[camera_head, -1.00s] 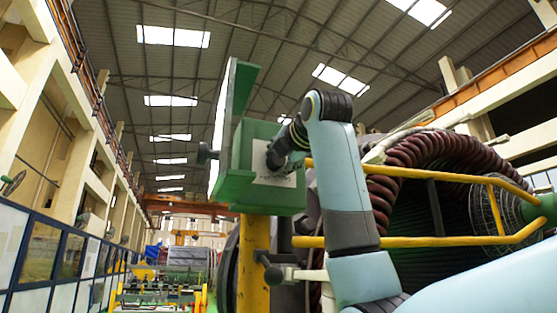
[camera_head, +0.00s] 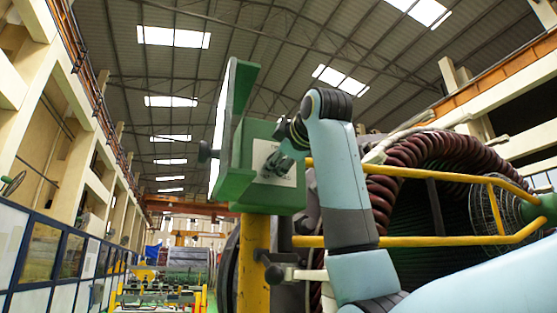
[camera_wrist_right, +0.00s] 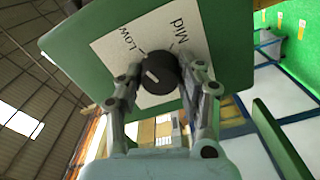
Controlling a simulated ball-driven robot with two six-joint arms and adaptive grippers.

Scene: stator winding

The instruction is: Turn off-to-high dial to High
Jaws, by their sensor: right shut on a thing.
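The black round dial (camera_wrist_right: 158,77) sits on a white label plate (camera_wrist_right: 112,52) on a green box. "Low" and "Mid" are readable on the plate in the right wrist view; no "High" lettering shows. A short pale mark on the dial slants from upper left to lower right; I cannot tell which end points. My right gripper (camera_wrist_right: 160,84) is shut on the dial, one finger on each side. In the head view my right gripper (camera_head: 271,166) is at the plate on the green box (camera_head: 262,198), and the dial is hidden. My left gripper is out of view.
The box sits on a yellow post (camera_head: 253,265) with a tall green panel (camera_head: 238,95) beside it. Yellow rails (camera_head: 430,241) and a large coil of brown windings (camera_head: 415,160) stand to the right. The space left of the box looks free.

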